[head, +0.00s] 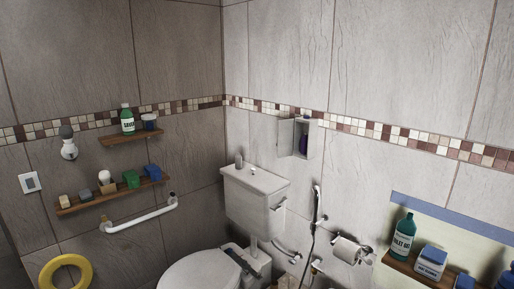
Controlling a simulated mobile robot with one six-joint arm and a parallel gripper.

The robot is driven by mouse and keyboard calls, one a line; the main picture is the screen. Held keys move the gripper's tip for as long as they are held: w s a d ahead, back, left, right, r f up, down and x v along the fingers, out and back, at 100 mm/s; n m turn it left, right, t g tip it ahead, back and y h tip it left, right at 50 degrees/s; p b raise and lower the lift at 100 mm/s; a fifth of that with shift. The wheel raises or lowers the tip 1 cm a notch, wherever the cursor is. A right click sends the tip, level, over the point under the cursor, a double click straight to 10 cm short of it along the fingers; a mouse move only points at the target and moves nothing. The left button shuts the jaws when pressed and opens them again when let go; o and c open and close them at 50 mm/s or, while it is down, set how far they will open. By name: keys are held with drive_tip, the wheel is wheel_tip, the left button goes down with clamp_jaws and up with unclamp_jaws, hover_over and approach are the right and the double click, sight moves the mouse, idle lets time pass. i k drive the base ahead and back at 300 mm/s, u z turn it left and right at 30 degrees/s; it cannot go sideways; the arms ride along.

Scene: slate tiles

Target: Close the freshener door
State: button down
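A small white freshener box (313,139) is fixed to the right wall, just below the mosaic strip and above and to the right of the toilet cistern. Its door (286,137) stands open, swung out to the left. A dark blue or purple freshener item (304,140) shows inside the box. My gripper is not in this view, so its state cannot be seen.
The toilet cistern (254,200) and toilet lid (203,273) stand below the box. A hand shower (317,205) and a toilet roll holder (349,249) are on the right wall. Shelves with bottles are at left and at lower right (398,265).

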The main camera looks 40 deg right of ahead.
sight(285, 127)
drive_tip(key=u, duration=0.05)
drive_tip(key=i, duration=1)
drive_tip(key=u, duration=0.1)
drive_tip(key=k, duration=0.9)
drive_tip(key=z, duration=0.2)
drive_tip(key=i, duration=0.4)
drive_tip(key=u, duration=0.1)
